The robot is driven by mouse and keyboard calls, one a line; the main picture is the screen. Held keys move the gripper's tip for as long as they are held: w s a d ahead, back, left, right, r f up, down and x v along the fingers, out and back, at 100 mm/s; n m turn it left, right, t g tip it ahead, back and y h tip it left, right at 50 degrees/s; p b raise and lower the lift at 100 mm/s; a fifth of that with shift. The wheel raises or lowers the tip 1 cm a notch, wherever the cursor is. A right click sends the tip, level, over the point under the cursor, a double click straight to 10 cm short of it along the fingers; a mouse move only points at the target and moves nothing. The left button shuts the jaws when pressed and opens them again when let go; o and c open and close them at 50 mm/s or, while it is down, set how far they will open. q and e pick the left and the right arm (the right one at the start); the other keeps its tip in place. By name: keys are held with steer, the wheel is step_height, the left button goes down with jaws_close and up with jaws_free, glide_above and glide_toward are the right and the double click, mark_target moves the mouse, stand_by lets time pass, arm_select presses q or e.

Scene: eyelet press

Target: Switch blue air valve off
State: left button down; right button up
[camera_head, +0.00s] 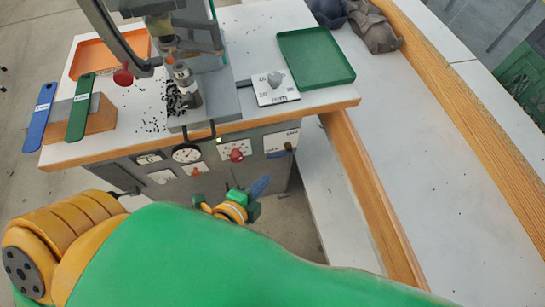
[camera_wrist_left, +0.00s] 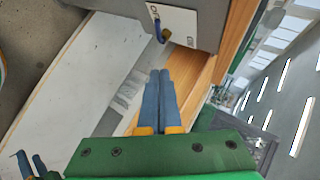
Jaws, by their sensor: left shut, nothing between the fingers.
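The blue air valve (camera_head: 289,147) is a small blue lever on a white label plate (camera_head: 276,142), on the front of the press bench at its right end. In the left wrist view the blue lever (camera_wrist_left: 160,33) sticks out from its plate (camera_wrist_left: 180,20); the lettering is too small to read surely. My left gripper (camera_head: 262,186) is below and left of the valve in the head view. Its blue fingers (camera_wrist_left: 160,75) are together and empty, apart from the lever. Part of what seems my right gripper (camera_wrist_left: 32,165) shows at the lower left corner of the wrist view.
The front panel also carries a red knob (camera_head: 236,155) and a round gauge (camera_head: 187,153). A wooden rail (camera_head: 365,185) runs right of the valve.

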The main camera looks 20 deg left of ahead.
arm_select(q)
steer(key=b, duration=0.1)
glide_toward(278, 156)
steer(key=w+d+f, duration=0.1)
steer(key=w+d, duration=0.1)
steer(key=d, duration=0.1)
steer(key=shift+w+a+f, duration=0.5)
steer(key=shift+w+f, duration=0.05)
steer(key=shift+w, duration=0.15)
steer(key=shift+w+a+f, duration=0.55)
steer(key=shift+w, duration=0.1)
steer(key=shift+b, duration=0.3)
steer(key=shift+s+a+f+n+t+h+b, duration=0.15)
steer(key=shift+f+t+h+b, duration=0.1)
steer(key=shift+f+b, duration=0.2)
steer(key=shift+s+a+f+n+t+h+b, duration=0.15)
steer(key=shift+f+t+b, duration=0.1)
steer(key=shift+f+b, duration=0.2)
steer(key=shift+w+r, duration=0.1)
steer(key=shift+r, duration=0.05)
